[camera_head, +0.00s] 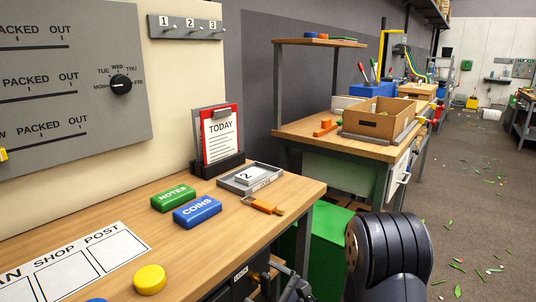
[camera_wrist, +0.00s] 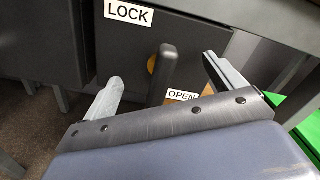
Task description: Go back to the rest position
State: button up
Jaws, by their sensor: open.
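My gripper (camera_wrist: 162,68) is open in the wrist view, with one pale finger on each side of a dark upright handle (camera_wrist: 166,65). The handle is on a dark cabinet front, over a round orange-brown patch. A LOCK label (camera_wrist: 129,13) is above left of it, and an OPEN label (camera_wrist: 182,96) is below right. I cannot tell whether the fingers touch the handle or how far in front of it they are. In the head view my gripper shows only partly at the bottom edge, below the bench front.
The wooden bench (camera_head: 225,235) carries a green NOTES block (camera_head: 174,197), a blue COINS block (camera_head: 197,211), a grey tray (camera_head: 250,178) and a yellow button (camera_head: 150,279). A green box (camera_head: 327,240) stands right of the bench.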

jog(key=m+p, duration=0.4)
jog(key=p, duration=0.2)
jog(key=shift+r, duration=0.2)
jog(key=shift+m+p, duration=0.75)
jog(key=shift+m, duration=0.15)
jog(key=shift+d+f, duration=0.1)
jog(key=shift+f, duration=0.1)
jog(key=shift+s+d, duration=0.3)
